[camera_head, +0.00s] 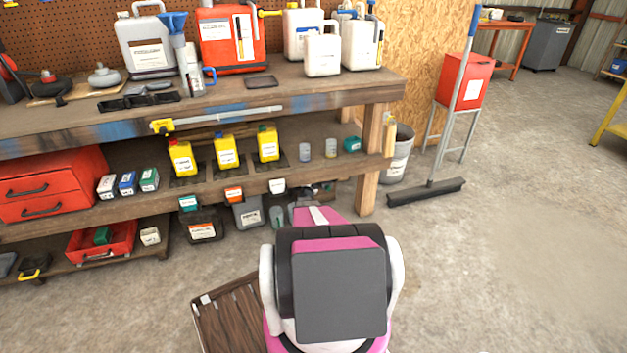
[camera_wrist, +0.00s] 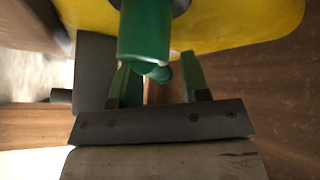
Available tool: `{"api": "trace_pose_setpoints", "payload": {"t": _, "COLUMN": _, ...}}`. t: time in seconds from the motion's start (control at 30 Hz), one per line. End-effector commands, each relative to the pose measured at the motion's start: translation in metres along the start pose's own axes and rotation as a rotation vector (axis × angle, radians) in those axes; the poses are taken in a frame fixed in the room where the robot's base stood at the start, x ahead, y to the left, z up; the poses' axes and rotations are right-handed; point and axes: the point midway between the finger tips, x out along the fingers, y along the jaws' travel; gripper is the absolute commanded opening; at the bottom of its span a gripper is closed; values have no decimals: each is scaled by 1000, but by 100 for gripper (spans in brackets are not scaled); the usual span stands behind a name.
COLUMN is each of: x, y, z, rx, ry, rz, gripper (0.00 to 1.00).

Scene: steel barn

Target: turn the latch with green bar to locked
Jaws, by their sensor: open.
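The green bar (camera_wrist: 145,35) shows large at the top of the wrist view. It joins a dark round hub on a yellow plate (camera_wrist: 240,22). A smaller green rounded part (camera_wrist: 157,72) shows just below it. My gripper (camera_wrist: 155,82) appears as two spaced fingers on a dark cross-piece. The fingers stand on either side of the small green part, with gaps, and nothing is clearly clamped. In the head view my arm hides the gripper and the latch, so I cannot tell the bar's full angle there.
A wooden workbench (camera_head: 345,92) with a lower shelf stands ahead, holding canisters and yellow bottles (camera_head: 226,152). A wooden crate (camera_head: 235,318) lies left of my arm. A broom (camera_head: 428,192) leans by a grey bucket (camera_head: 398,155). The concrete floor at right is clear.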

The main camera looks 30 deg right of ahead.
Motion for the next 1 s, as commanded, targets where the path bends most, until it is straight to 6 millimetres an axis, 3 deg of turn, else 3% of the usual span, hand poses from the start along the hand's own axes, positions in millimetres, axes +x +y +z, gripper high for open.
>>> {"api": "trace_pose_setpoints", "payload": {"t": 0.27, "x": 2, "y": 0, "z": 0, "rx": 0, "ry": 0, "rz": 0, "gripper": 42}}
{"api": "trace_pose_setpoints", "payload": {"t": 0.4, "x": 2, "y": 0, "z": 0, "rx": 0, "ry": 0, "rz": 0, "gripper": 0}}
{"api": "trace_pose_setpoints", "payload": {"t": 1.0, "x": 3, "y": 14, "z": 2, "rx": 206, "ry": -51, "rz": 156, "gripper": 0}}
